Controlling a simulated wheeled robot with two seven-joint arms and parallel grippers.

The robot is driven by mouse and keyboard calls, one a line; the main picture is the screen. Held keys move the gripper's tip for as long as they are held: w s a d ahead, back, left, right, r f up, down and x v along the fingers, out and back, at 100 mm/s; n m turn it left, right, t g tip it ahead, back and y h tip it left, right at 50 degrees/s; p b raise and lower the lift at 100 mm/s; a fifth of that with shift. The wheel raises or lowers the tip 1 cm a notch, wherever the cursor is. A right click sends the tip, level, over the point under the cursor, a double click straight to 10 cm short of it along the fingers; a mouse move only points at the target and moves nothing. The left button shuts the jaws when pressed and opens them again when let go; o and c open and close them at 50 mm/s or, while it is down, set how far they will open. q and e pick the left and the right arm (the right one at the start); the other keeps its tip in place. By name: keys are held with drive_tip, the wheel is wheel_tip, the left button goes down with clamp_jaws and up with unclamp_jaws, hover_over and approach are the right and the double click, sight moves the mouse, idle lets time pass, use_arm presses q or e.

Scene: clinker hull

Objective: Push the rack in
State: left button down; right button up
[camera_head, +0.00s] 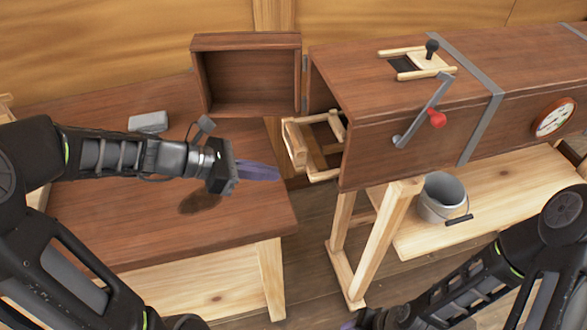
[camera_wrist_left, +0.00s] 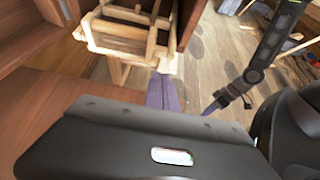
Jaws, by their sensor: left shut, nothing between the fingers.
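The pale wooden rack (camera_head: 295,146) sticks partly out of the open left end of the long brown wooden box (camera_head: 375,140). Its inner part is hidden inside the box. In the left wrist view the rack (camera_wrist_left: 120,38) shows as a slatted frame beyond my fingers. My left gripper (camera_head: 264,172) is shut and empty, with its purple fingers just left of and a little below the rack's outer end in the head view. Contact is not clear. My right gripper (camera_wrist_left: 213,105) shows small in the left wrist view, low and away from the rack; its jaws are unclear.
The box's door (camera_head: 246,75) stands swung open to the left. A brown table (camera_head: 130,235) with a grey block (camera_head: 148,122) lies under my left arm. A crank handle (camera_head: 437,118) and a gauge (camera_head: 553,117) are on the box. A metal bucket (camera_head: 442,198) stands below.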

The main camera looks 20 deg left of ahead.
sight(315, 169)
use_arm(q)
drive_tip(key=w+d, duration=0.1)
drive_tip(key=d, duration=0.1)
drive_tip(key=w+d+f, duration=0.1)
drive_tip(key=shift+w+d, duration=0.2)
drive_tip(key=shift+d, duration=0.2)
drive_tip(key=shift+w+d+p, duration=0.3)
drive_tip(key=shift+w+d, duration=0.1)
drive_tip(key=shift+d, duration=0.25)
drive_tip(key=shift+f, duration=0.1)
drive_tip(key=w+d, duration=0.1)
drive_tip(key=d, duration=0.1)
drive_tip(key=w+d, duration=0.1)
drive_tip(key=d, duration=0.1)
drive_tip(key=shift+w+b, duration=0.3)
drive_tip(key=shift+b, duration=0.1)
drive_tip(key=shift+d, duration=0.1)
